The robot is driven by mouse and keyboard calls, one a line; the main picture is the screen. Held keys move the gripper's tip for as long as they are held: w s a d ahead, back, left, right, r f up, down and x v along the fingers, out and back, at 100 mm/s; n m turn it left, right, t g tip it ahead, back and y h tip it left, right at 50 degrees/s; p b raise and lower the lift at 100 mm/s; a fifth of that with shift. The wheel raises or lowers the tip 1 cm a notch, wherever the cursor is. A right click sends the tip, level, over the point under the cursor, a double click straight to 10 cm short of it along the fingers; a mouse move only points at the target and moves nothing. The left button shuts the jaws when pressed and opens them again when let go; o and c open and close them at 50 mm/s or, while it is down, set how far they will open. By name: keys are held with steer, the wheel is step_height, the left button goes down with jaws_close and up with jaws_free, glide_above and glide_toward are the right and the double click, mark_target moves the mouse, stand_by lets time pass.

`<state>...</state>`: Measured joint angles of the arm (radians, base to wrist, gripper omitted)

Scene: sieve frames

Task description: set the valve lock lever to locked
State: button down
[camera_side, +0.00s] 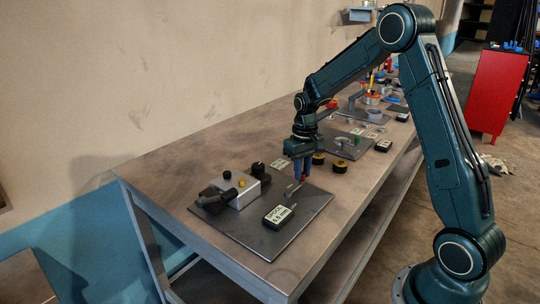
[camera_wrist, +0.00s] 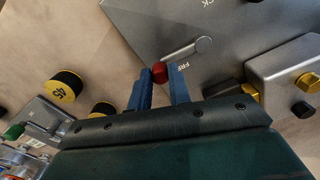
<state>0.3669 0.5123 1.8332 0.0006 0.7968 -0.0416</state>
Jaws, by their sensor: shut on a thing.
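The valve lock lever (camera_wrist: 185,53) is a short grey bar on a dark grey plate (camera_wrist: 150,25), with a round pivot end and a red knob (camera_wrist: 159,72) at its other end. In the wrist view the knob end lies beside the partly hidden letters "FRE"; letters ending in "CK" show farther off on the plate. My gripper (camera_wrist: 160,75) has its two blue fingers on either side of the red knob, shut on it. In the side view my gripper (camera_side: 302,176) points down over the right part of the plate (camera_side: 236,232), and the fingers partly hide the lever.
A light grey block (camera_side: 236,190) with black and yellow knobs stands on the plate's left part. A black box with a pale display (camera_side: 278,216) lies near the plate's front edge. The table's left end is bare.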

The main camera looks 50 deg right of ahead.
steer(key=s+m, duration=0.1)
steer(key=m, duration=0.1)
steer(key=s+m, duration=0.1)
steer(key=m, duration=0.1)
steer(key=shift+s+a, duration=0.15)
steer(key=shift+a, duration=0.2)
steer(key=m, duration=0.1)
steer(key=s+m, duration=0.1)
steer(key=m, duration=0.1)
steer(key=shift+s+a, duration=0.1)
steer(key=shift+a, duration=0.3)
steer(key=m, duration=0.1)
steer(key=s+a+m, duration=0.1)
steer(key=shift+m, duration=0.4)
steer(key=a+m, duration=0.1)
steer(key=m, duration=0.2)
steer(key=shift+s+a+m, duration=0.3)
steer(key=shift+s+a, duration=0.05)
steer(key=shift+s, duration=0.05)
steer(key=shift+s+a+m, duration=0.1)
steer(key=shift+a+m, duration=0.65)
steer(key=shift+m, duration=0.65)
steer(key=c, duration=1.3)
jaws_free()
